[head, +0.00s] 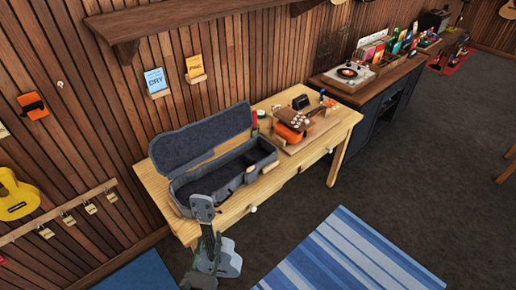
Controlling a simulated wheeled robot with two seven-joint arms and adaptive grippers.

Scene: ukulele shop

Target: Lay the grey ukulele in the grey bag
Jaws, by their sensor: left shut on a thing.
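The grey ukulele (228,262) hangs upright in front of the wooden table, its headstock up at the table's front edge and its light body low. My left gripper (208,247) is shut on the ukulele around its neck; the fingers are small and partly hidden. The grey bag (263,152) lies open on the left part of the table, its lid raised at the back toward the wall. Its dark inside looks empty. The headstock overlaps the bag's near left corner in the picture; I cannot tell whether they touch. My right gripper is not in view.
The wooden table (341,132) has a wooden stand with an orange item (288,132) right of the bag. A shelf (190,18) juts from the wall above. A dark cabinet with a record player (347,73) stands to the right. The floor by the striped rug (345,255) is clear.

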